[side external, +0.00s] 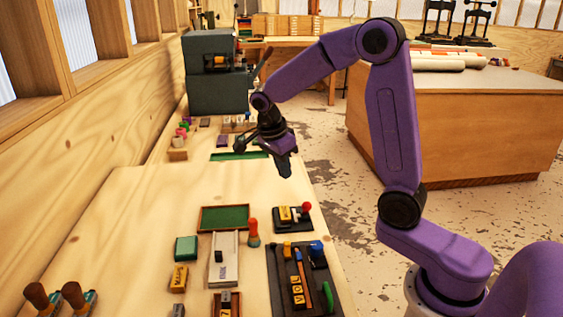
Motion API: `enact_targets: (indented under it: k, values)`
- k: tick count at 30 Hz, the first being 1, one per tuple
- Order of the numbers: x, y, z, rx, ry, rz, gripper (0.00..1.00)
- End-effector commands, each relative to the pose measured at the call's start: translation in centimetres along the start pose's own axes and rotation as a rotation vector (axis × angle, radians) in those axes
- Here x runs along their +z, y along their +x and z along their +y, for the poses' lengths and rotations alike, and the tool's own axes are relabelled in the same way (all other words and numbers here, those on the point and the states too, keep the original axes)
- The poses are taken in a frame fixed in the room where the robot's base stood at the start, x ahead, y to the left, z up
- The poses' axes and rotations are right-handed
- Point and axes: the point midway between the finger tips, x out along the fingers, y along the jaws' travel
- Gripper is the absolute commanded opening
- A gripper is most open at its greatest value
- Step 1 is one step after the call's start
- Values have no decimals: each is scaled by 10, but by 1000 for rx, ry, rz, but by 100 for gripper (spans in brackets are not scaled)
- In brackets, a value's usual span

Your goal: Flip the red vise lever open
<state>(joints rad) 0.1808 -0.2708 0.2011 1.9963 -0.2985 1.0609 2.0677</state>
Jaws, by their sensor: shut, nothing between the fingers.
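A small black fixture (283,222) sits near the right edge of the wooden bench, with a yellow lettered block on it. A red knob (306,206) shows at its upper right and looks like the end of the red vise lever. Whether the lever is open or closed cannot be made out. My gripper (285,170) points down, shut and empty, above the bench's right edge. It is farther back than the fixture and apart from the red knob.
A green-lined tray (224,218) and an orange-red handled tool (253,232) stand left of the fixture. A black tray (290,285) with lettered blocks lies in front. A dark grey machine (217,85) stands at the back. Bare bench lies to the left.

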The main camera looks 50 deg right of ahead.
Motion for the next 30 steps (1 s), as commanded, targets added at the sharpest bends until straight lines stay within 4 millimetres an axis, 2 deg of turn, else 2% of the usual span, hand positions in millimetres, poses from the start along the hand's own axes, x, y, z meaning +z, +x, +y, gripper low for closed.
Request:
enact_targets:
  k: [3, 9, 23, 26, 30]
  values:
    - [5, -18, 7, -5, 0, -1, 0]
    - [9, -33, 13, -2, 1, 0, 0]
    - [11, -36, 16, -2, -16, -2, 0]
    - [16, -37, 21, -11, -97, -11, 0]
    - [29, -39, 38, -37, -344, -32, 0]
